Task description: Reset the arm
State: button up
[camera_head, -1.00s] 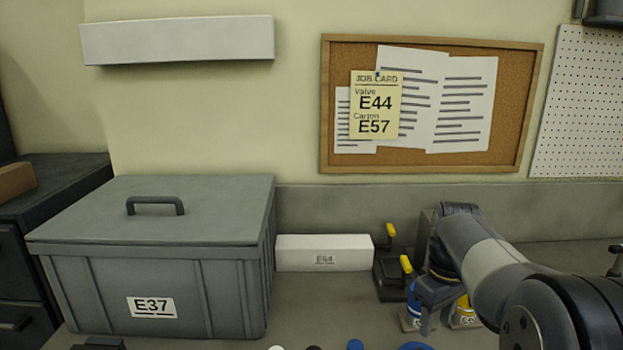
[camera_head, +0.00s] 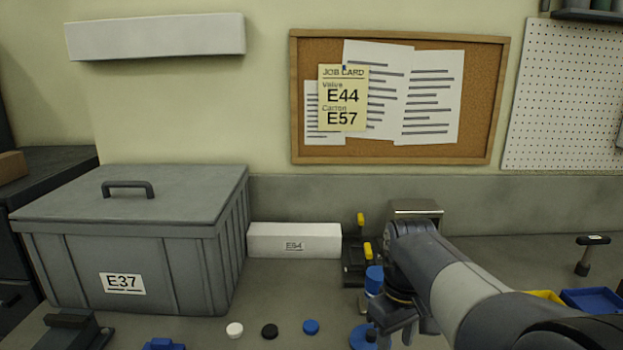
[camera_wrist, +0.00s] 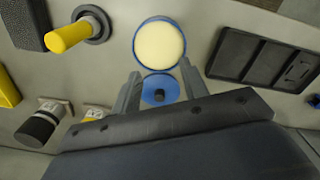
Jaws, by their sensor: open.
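My gripper (camera_head: 392,338) hangs low over the bench at the right of centre in the head view, with my arm reaching in from the lower right. In the wrist view my gripper (camera_wrist: 162,88) is open, its two fingers apart with nothing held between them. A blue disc with a dark knob (camera_wrist: 153,82) shows beyond and between the fingers; whether they touch it I cannot tell. A blue-rimmed cream disc (camera_wrist: 159,43) lies just past the fingertips. In the head view a blue cylinder (camera_head: 374,279) stands behind my gripper and a blue disc (camera_head: 360,338) lies left of it.
A grey lidded crate (camera_head: 190,265) marked E37 stands at left. A white carton (camera_head: 294,240) and a black fixture with yellow handles (camera_head: 353,262) stand at the back. White (camera_head: 234,330), black (camera_head: 270,331) and blue (camera_head: 311,327) caps lie in front. A blue tray (camera_head: 592,299) is at right.

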notch_tip(320, 180, down, 6)
jog(key=shift+d+r, duration=0.1)
jog(key=shift+r, duration=1.25)
jog(key=shift+s, duration=0.15)
